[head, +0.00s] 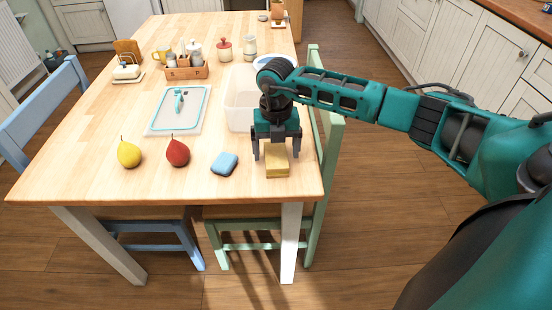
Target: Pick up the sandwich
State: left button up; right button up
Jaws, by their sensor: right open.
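A yellow-tan block that looks like the sandwich (277,170) lies near the front right corner of the wooden table. My right gripper (276,154) points down over it and is open. Its two dark fingers stand on the left and right sides of the block, apart from each other. The gripper body hides the block's far upper part. I cannot tell whether the fingers touch it. My left gripper is not in view.
A blue sponge (224,164), a red pear (178,151) and a yellow pear (129,153) lie to the left. A clear bin (240,108) stands behind my gripper. A green chair (331,135) stands at the table's right edge. A cutting board (160,122) lies farther left.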

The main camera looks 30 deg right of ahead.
notch_tip(320, 180, down, 2)
jog(key=shift+f, duration=0.1)
jog(key=c, duration=1.1)
jog(key=shift+r, duration=0.25)
